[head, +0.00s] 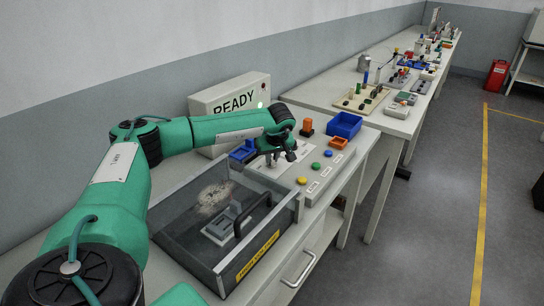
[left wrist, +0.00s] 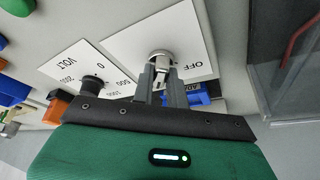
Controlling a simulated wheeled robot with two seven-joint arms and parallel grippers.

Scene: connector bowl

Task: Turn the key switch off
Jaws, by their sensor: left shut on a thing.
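The key switch (left wrist: 159,56) is a round metal lock on a white plate marked OFF (left wrist: 195,70) in the left wrist view. Part of the plate is hidden behind my fingers. My left gripper (left wrist: 161,75) is shut on the key, with its two grey fingertips right at the lock. The key itself is mostly hidden between the fingers. A blue piece with small lettering (left wrist: 197,95) shows just beside the fingers. In the head view my left gripper (head: 275,160) points down at the sloped panel and covers the switch. My right gripper is not in view.
A dial knob (left wrist: 92,88) marked VOLT sits beside the switch plate. A clear-lidded box (head: 206,222) with a dark handle stands in front of the panel. Yellow (head: 302,181), green (head: 316,166) and blue (head: 328,153) buttons line the panel. A READY display box (head: 234,103) stands behind.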

